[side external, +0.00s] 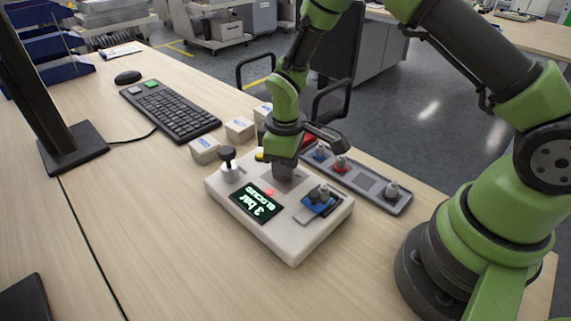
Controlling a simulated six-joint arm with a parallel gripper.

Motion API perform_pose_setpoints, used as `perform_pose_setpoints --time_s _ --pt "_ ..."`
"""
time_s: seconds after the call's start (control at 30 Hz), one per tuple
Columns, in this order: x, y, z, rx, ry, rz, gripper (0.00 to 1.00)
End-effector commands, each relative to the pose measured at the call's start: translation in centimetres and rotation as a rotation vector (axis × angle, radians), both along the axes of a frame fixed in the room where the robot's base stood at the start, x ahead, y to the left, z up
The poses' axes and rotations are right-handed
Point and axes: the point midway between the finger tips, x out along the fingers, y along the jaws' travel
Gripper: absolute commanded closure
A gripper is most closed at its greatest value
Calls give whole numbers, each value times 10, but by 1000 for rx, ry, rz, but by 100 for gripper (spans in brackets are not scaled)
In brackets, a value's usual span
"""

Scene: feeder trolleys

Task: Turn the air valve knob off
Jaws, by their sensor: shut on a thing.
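A pale control box (290,243) stands on the desk. Its display (256,205) shows "3 bar" and "BLOCKED", upside down in this view, with a red light (270,190) beside it. A black knob (228,155) stands upright on the box's left corner, apart from my gripper. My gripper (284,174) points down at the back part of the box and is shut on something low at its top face. The gripper hides what is held, so I cannot tell if it is the air valve knob. A bit of yellow (260,156) shows just left of the gripper.
A blue holder with a metal fitting (320,200) sits on the box's right side. A grey tray (368,185) with several fittings lies behind it. Small cartons (205,150), a keyboard (170,112) and a monitor (62,140) stand left.

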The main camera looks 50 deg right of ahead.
Motion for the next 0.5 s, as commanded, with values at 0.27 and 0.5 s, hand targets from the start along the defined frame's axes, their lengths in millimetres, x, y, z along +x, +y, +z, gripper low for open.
perform_pose_setpoints --time_s 0.27,0.5 --pt "0 0 1 0 0 1 61" --pt "0 0 0 0 0 0 45"
